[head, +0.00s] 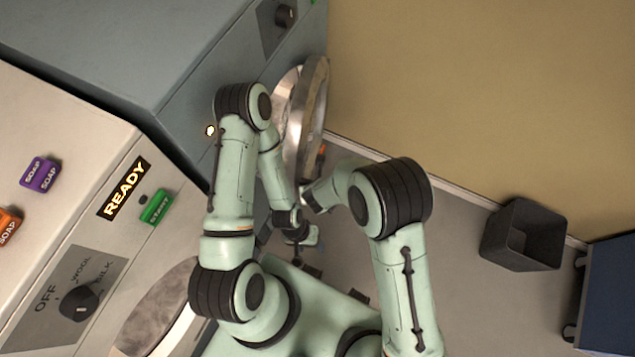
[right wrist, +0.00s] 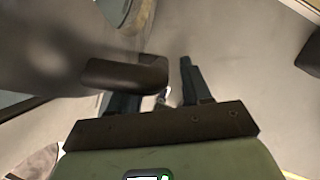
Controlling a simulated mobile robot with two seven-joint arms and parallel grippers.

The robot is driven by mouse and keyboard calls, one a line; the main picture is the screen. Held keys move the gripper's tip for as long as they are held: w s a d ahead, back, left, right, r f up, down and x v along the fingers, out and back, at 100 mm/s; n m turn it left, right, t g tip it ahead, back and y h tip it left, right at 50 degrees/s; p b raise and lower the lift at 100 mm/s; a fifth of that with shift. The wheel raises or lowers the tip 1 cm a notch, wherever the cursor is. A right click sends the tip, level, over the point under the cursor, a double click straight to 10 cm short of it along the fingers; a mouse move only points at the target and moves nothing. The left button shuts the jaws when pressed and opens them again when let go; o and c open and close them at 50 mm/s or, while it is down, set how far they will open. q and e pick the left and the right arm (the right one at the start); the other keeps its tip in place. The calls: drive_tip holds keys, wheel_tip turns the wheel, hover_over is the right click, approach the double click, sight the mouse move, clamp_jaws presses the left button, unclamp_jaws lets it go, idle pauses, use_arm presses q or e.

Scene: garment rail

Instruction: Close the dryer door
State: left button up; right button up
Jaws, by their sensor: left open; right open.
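The blue-grey dryer (head: 150,50) stands at the upper left in the head view. Its round metal-rimmed door (head: 316,105) stands swung out from the front, partly behind my left arm. My left gripper (head: 302,246) points down below the door, apart from it, and is open. Its fingertips are hard to make out. My right forearm reaches toward the same spot, and its fingers are not clear there. In the right wrist view my right gripper (right wrist: 155,80) is open. A dark rounded bar (right wrist: 125,75) crosses in front of its left finger; I cannot tell what it is.
A white machine (head: 70,130) with a READY display and soap boxes (head: 40,174) stands at the left. A dark bin (head: 523,235) stands by the tan wall, with a blue cabinet (head: 612,290) at the right. The floor (head: 470,290) between my right arm and the bin is clear.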

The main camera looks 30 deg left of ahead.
use_arm(q)
drive_tip(key=s+f+b, duration=0.4)
drive_tip(key=f+b, duration=0.1)
drive_tip(key=f, duration=0.1)
drive_tip(key=shift+f+g, duration=0.25)
drive_tip(key=shift+g, duration=0.05)
use_arm(e)
drive_tip(key=s+d+r, duration=0.2)
drive_tip(key=s+d, duration=0.5)
drive_tip(key=s, duration=0.4)
drive_tip(key=shift+r, duration=0.35)
